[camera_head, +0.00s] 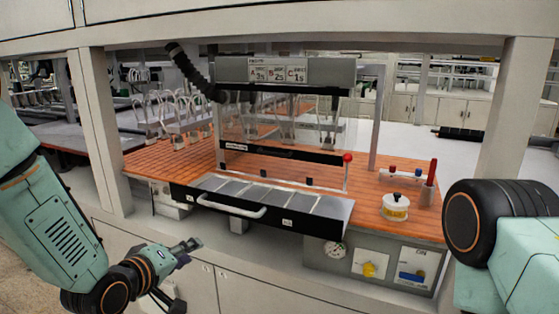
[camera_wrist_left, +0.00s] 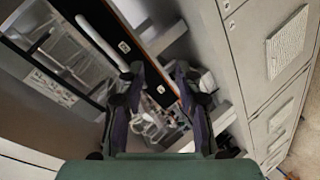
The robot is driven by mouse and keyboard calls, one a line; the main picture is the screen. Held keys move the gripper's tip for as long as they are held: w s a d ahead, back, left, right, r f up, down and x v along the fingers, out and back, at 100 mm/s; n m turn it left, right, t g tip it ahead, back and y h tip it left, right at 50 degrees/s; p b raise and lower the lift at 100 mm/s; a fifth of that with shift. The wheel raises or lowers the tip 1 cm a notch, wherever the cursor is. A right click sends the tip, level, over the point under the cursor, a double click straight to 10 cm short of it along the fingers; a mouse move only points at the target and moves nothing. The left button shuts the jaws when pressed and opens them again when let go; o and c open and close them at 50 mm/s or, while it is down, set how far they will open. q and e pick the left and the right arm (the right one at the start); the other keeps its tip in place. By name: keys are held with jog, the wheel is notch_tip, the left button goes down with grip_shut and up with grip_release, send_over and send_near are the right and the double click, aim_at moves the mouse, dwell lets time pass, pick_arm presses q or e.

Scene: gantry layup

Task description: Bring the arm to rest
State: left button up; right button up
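My left arm comes in from the left in the head view, teal with black joints. Its left gripper (camera_head: 184,272) hangs low in front of the cabinet fronts, below and left of the bench's drawer tray. In the left wrist view the left gripper (camera_wrist_left: 158,75) has its two dark fingers spread apart, with nothing seen between them. Of my right arm only a teal link and a black joint show at the right edge of the head view. The right gripper is out of the picture.
The wooden bench (camera_head: 155,167) carries a clear-fronted station. Its metal tray (camera_head: 325,206) has a white handle (camera_head: 232,208) jutting forward. A white round container (camera_head: 396,209) and a red post (camera_head: 432,172) stand at right. A control panel with a yellow knob (camera_head: 369,269) is below.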

pick_arm(q)
jog(key=s+f+m+g+y+b, duration=0.1)
jog(key=s+f+m+g+b, duration=0.15)
jog(key=s+f, duration=0.4)
jog(key=s+a+f+m+g+y+b, duration=0.1)
jog(key=s+f+g+b, duration=0.2)
jog(key=f, duration=0.7)
jog(key=s+f+m+g+y+b, duration=0.1)
jog(key=s+f+m+b, duration=0.1)
jog(key=s+f, duration=0.5)
jog(key=s+a+f+m+g+y+b, duration=0.1)
jog(key=s+f+g+b, duration=0.5)
jog(key=s+f+b, duration=0.6)
jog(key=s+f+m, duration=0.1)
jog(key=s+f, duration=0.9)
jog(key=shift+s+f, duration=0.3)
